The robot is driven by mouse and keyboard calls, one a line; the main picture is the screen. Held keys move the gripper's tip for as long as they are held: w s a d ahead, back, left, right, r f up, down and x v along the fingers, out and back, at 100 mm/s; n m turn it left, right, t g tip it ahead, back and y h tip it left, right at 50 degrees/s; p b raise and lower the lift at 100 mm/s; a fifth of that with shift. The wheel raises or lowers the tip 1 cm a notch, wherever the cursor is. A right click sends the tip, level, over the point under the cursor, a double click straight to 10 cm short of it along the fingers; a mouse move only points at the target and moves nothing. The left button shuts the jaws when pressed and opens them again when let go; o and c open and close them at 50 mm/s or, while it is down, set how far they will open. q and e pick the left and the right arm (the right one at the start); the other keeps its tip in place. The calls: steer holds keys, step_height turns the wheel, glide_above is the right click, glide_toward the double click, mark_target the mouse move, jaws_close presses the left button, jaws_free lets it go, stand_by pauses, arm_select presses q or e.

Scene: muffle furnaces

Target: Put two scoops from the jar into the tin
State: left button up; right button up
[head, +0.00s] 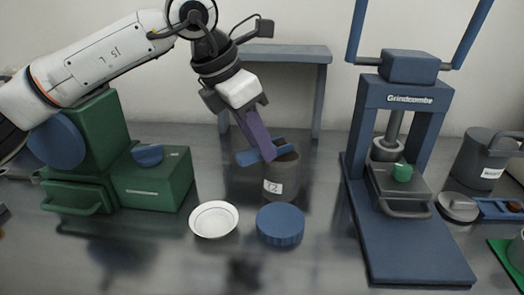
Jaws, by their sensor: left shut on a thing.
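My left gripper (250,106) comes down from upper left and is shut on the purple handle (256,134) of what looks like a scoop. Whether the scoop's head dips inside or holds anything is hidden. A round blue lid (281,225) lies in front of this container. A shallow white dish (214,219) sits to its left. I cannot tell which vessel is the tin. My right gripper is not in view.
A green box unit (152,184) stands at left with a blue scoop-like bowl (147,155) on top. A blue press (411,240) marked Grindcombe stands at right. A grey labelled mug (478,162) and flat lid (457,206) are farther right. A blue stand (318,88) is behind.

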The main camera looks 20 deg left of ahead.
arm_select(q)
steer(key=shift+s+a+f+t+h+b, duration=0.3)
steer(key=shift+f+b, duration=0.1)
steer(key=shift+b, duration=0.6)
steer(key=shift+r+p, duration=0.7)
steer(key=shift+r, duration=0.15)
steer(key=shift+p+v, duration=0.35)
steer(key=shift+v, duration=0.5)
steer(key=shift+r, duration=0.1)
